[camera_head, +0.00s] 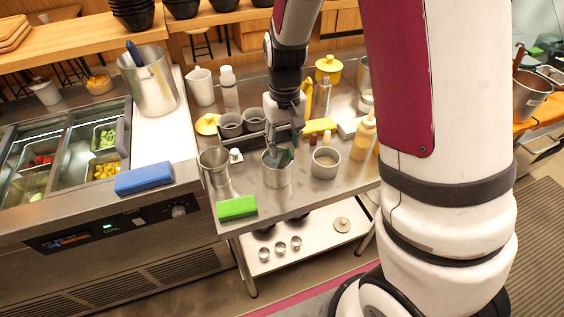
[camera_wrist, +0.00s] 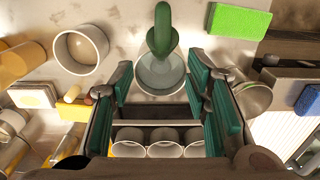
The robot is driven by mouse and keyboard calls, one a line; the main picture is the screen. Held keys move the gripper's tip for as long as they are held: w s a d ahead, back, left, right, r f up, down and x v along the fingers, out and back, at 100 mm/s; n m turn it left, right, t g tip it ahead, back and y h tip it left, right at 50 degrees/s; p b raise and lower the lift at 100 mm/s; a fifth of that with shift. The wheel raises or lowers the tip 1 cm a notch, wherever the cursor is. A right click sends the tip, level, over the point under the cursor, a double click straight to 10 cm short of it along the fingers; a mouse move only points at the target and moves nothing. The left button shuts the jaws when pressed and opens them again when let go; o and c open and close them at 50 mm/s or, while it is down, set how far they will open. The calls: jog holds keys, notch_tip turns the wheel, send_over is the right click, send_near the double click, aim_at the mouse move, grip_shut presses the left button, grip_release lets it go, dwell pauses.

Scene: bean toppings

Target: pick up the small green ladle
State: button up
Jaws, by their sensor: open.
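The small green ladle (camera_wrist: 163,32) stands in a metal cup (camera_wrist: 158,76) in the wrist view, its curved green handle rising above the rim. In the head view, the cup (camera_head: 277,176) is on the steel counter, with a bit of green at its mouth that could be the ladle or a finger pad. My gripper (camera_wrist: 160,84) is open, its green-padded fingers spread on either side of the cup's lower part in the picture. The handle appears just beyond the fingertips, with nothing held. In the head view, my gripper (camera_head: 284,142) hangs right above the cup.
Another cup (camera_head: 325,162) stands right of it and a metal pot (camera_head: 214,167) left. A green sponge (camera_head: 237,208) lies at the counter's front edge. A dark holder with grey cups (camera_head: 231,124) is behind. Bottles (camera_head: 363,137) crowd the right.

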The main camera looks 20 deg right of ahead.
aim_at(280, 161)
jog(key=f, duration=0.2)
jog(key=f+p, duration=0.1)
jog(key=f, duration=0.1)
jog(key=shift+s, duration=0.25)
jog(key=shift+w+a+f, duration=0.1)
jog(key=shift+f, duration=0.45)
grip_shut()
